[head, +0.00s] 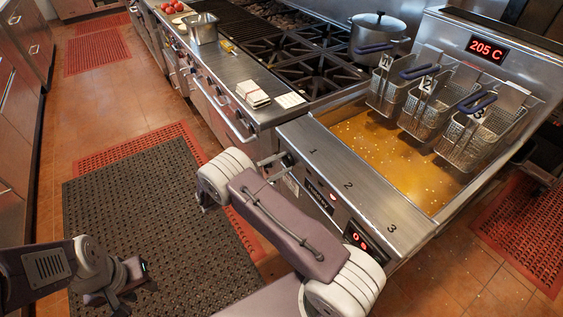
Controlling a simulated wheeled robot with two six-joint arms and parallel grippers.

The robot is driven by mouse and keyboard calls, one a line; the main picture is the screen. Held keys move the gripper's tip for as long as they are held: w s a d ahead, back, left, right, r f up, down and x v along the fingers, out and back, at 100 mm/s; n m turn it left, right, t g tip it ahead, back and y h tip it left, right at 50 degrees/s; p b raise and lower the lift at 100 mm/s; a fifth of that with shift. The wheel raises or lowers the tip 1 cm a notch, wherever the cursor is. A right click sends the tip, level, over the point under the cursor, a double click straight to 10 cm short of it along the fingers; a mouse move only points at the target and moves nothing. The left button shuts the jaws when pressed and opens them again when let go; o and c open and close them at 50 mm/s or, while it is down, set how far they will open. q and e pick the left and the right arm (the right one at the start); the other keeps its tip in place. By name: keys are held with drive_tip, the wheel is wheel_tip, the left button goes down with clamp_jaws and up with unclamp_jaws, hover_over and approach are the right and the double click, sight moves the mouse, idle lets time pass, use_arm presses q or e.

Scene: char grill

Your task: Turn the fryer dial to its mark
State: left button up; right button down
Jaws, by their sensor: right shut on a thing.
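The fryer (345,185) stands at the right with a steel front ledge marked 1, 2 and 3. My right arm reaches across its front. My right gripper (274,164) is at the left end of the fryer's front panel, shut on the fryer dial there. The dial and its mark are mostly hidden by the gripper and arm, so the dial's angle cannot be read. My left gripper (122,288) hangs low at the lower left, over the dark floor mat and away from the fryer. Its finger opening cannot be made out.
Three numbered wire baskets (427,108) hang above the golden oil (385,155). A red display (487,49) reads 205 C. The range (310,65) with a lidded pot (377,38) adjoins the fryer. A perforated dark mat (150,215) covers the open floor at left.

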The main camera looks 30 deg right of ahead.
drive_tip(key=n+p, duration=0.1)
drive_tip(key=n, duration=0.5)
drive_tip(key=shift+w+n, duration=0.1)
drive_tip(key=shift+n, duration=0.2)
drive_tip(key=n, duration=0.6)
drive_tip(key=n+p, duration=0.1)
drive_tip(key=n, duration=0.6)
drive_tip(key=n+p, duration=0.1)
drive_tip(key=n, duration=0.5)
drive_tip(key=shift+w+f, duration=0.2)
drive_tip(key=shift+f, duration=0.05)
drive_tip(key=shift+n, duration=0.3)
drive_tip(key=c, duration=0.9)
unclamp_jaws()
drive_tip(key=shift+c, duration=0.2)
